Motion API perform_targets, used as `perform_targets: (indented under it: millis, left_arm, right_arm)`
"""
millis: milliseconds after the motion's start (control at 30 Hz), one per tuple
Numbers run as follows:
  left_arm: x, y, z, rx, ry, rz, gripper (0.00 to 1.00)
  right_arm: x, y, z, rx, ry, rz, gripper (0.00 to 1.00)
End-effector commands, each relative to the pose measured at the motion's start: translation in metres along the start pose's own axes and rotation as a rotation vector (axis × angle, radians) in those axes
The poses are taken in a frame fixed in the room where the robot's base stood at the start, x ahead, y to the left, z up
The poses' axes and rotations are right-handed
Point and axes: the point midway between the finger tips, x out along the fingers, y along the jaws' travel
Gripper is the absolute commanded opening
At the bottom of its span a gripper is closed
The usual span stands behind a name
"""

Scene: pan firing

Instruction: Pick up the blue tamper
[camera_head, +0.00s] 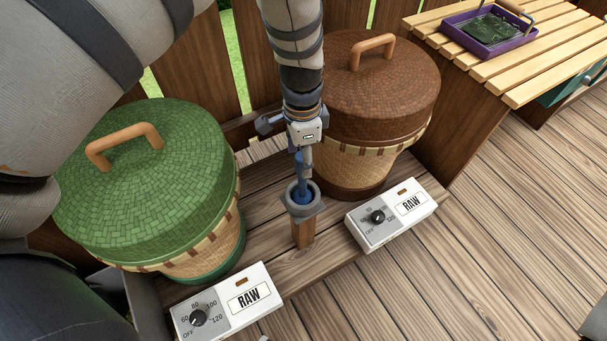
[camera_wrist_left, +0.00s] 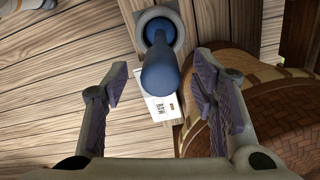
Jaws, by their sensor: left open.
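The blue tamper (camera_head: 302,194) stands in a grey ring holder (camera_head: 318,207) on a short wooden post, between the two lidded ovens. In the left wrist view the tamper's rounded blue handle (camera_wrist_left: 160,72) points toward the camera, and its lower part sits inside the ring. My left gripper (camera_head: 305,160) is above the tamper, pointing down. In the left wrist view its fingers (camera_wrist_left: 162,80) are spread wide, one on each side of the handle, with gaps on both sides. The handle is partly hidden by the gripper in the head view. My right gripper is not in view.
A green-lidded oven (camera_head: 190,195) stands left of the post and a brown-lidded one (camera_head: 400,100) behind it to the right. White dial boxes stand at front left (camera_head: 262,292) and right (camera_head: 425,215). A slatted table (camera_head: 520,85) holds a purple tray (camera_head: 523,37).

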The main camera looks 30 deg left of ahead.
Motion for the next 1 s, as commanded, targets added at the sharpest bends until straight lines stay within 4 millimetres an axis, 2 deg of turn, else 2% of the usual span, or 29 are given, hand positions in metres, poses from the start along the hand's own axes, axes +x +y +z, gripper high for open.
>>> perform_targets:
  millis: [33, 100, 300, 500, 533, 867, 1000]
  left_arm:
    - [0.008, 0.001, 0.001, 0.000, -0.003, 0.002, 0.52]
    - [0.011, 0.000, 0.000, 0.000, -0.001, 0.000, 0.52]
    - [0.010, 0.000, 0.000, 0.000, 0.000, -0.001, 0.50]
    - [0.010, 0.000, 0.000, 0.000, 0.000, -0.001, 0.05]
    - [0.010, 0.000, 0.000, 0.000, 0.000, -0.001, 0.00]
    - [0.008, 0.000, 0.000, -0.001, 0.000, -0.001, 0.00]
    - [-0.008, -0.001, -0.001, -0.001, 0.003, -0.003, 0.00]
  right_arm:
    - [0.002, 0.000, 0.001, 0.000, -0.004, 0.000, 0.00]
    - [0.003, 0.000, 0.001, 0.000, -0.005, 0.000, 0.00]
    - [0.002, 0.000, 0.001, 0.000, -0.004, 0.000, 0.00]
    - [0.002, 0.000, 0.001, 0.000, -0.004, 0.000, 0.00]
    - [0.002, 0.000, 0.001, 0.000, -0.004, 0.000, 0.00]
    - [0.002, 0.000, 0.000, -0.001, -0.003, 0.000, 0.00]
    - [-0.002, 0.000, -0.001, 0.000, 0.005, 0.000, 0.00]
